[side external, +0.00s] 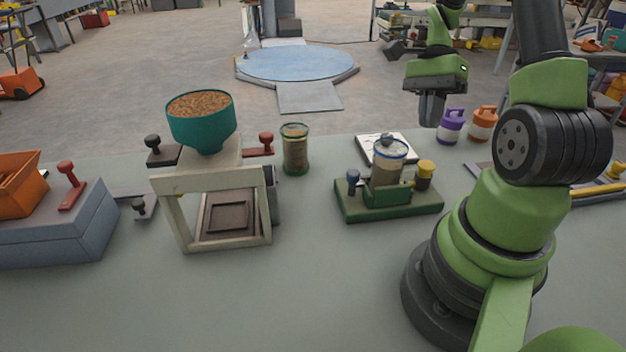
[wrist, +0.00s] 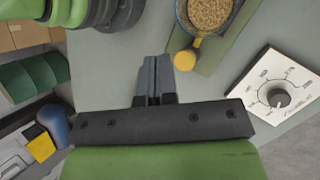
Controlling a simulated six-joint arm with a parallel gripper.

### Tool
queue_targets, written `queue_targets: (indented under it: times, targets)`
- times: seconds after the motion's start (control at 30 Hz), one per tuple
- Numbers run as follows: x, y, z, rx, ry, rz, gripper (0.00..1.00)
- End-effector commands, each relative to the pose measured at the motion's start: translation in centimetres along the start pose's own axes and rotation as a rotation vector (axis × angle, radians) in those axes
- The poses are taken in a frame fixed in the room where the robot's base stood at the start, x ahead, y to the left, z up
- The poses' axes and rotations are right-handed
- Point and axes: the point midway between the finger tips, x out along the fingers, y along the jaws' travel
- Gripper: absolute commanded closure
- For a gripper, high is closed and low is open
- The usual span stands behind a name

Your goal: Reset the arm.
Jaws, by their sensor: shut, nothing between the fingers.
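My gripper (side external: 432,108) hangs at the upper right of the side external view, pointing down above the far part of the grey-green table (side external: 330,290). Its fingers also show in the wrist view (wrist: 154,78), closed together with nothing between them. My gripper is apart from the green fixture (side external: 400,205), which stands nearer the camera and to the left of it. A jar with a blue rim (side external: 387,172) stands in this fixture; the wrist view shows grain in it (wrist: 208,12).
A teal hopper of grain (side external: 201,125) tops a cream frame (side external: 215,185). A grain jar (side external: 295,150) stands beside it. A dial panel (wrist: 277,92) lies behind the fixture. Purple (side external: 451,127) and orange (side external: 483,125) containers stand right of my gripper. A grey box (side external: 60,230) is at left. The front table is clear.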

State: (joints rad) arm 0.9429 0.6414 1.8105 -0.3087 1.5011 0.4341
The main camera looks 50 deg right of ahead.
Motion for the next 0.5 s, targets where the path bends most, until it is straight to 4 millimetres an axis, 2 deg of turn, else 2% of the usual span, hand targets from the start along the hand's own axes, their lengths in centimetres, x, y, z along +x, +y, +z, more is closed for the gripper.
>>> queue_targets:
  times: [0.1, 0.27, 0.4, 0.5]
  targets:
    - [-1.9, -0.1, 3.9, -0.195, 0.129, -0.073, 1.0]
    - [-3.5, 0.8, 10.2, -0.536, 0.319, -0.194, 1.0]
    - [-3.8, 2.9, 15.1, -0.838, 0.466, -0.307, 1.0]
    - [-3.6, 4.7, 18.0, -1.054, 0.56, -0.396, 1.0]
